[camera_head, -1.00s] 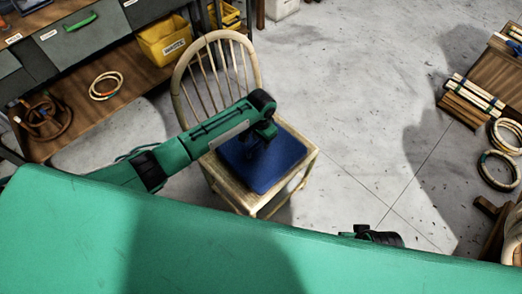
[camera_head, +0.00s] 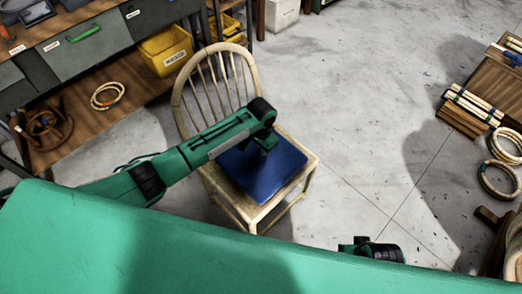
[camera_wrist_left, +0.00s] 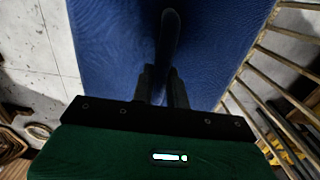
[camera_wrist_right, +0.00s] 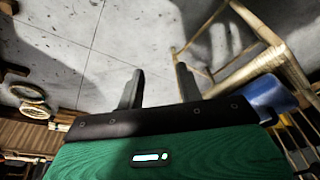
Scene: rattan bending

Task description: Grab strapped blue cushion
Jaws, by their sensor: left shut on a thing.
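The blue cushion (camera_head: 280,178) lies on the seat of the wooden chair (camera_head: 245,207). Its dark strap (camera_wrist_left: 170,32) stands up as a loop in the left wrist view, where the cushion (camera_wrist_left: 105,45) fills most of the background. My left gripper (camera_wrist_left: 162,82) is shut on the strap, over the cushion. In the head view the left gripper (camera_head: 266,143) is partly hidden by its own wrist. My right gripper (camera_wrist_right: 158,85) is open and empty in its wrist view, off to the side of the chair. Part of the cushion (camera_wrist_right: 268,95) shows there at the right.
The spindle chair back (camera_head: 215,85) rises behind the seat. A workbench (camera_head: 85,45) with a yellow bin (camera_head: 167,52) stands at the back left. Rattan rings (camera_head: 498,178) and bundled sticks (camera_head: 470,106) lie at the right. The floor between is clear.

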